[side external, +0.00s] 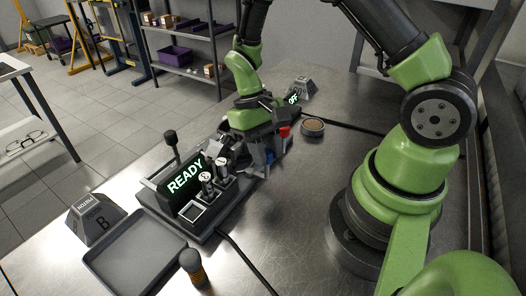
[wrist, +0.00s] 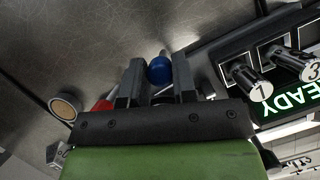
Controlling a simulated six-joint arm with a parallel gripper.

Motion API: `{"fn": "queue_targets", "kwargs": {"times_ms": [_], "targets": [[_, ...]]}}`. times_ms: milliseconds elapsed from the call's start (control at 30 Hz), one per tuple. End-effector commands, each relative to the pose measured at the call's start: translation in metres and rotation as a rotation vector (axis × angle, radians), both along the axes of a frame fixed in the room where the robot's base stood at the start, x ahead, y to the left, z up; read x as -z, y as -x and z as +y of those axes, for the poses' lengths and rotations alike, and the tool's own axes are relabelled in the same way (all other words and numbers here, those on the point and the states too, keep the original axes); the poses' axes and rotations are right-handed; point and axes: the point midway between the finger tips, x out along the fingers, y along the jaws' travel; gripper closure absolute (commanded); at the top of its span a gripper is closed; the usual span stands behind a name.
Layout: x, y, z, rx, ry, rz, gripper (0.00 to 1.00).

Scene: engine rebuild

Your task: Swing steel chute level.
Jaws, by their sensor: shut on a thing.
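My gripper (side external: 264,142) is at the far end of the black fixture with the lit READY display (side external: 186,176). In the wrist view its two fingers (wrist: 157,82) stand on either side of a blue round knob (wrist: 159,67), and they are shut on it. The blue part also shows low beside the fingers in the side view (side external: 270,157). A red part (side external: 284,131) is close to the right of the gripper. I cannot clearly make out the steel chute or its tilt; my gripper and wrist cover much of that area.
Numbered cylinders (side external: 207,182) stand on the fixture. A round tin (side external: 312,126) and an OFF display (side external: 293,98) are beyond the gripper.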

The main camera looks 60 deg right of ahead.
Motion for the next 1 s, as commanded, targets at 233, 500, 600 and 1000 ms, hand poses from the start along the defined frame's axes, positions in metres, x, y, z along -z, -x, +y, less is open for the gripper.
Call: {"fn": "queue_targets", "kwargs": {"times_ms": [233,500,600,1000], "targets": [[0.000,-0.003,-0.008,-0.228,0.000,-0.002,0.98],[-0.001,-0.006,-0.014,-0.432,0.000,-0.001,0.98],[0.000,-0.008,-0.016,-0.487,0.000,-0.001,0.98],[0.000,-0.010,-0.019,-0.592,0.000,-0.001,0.98]]}}
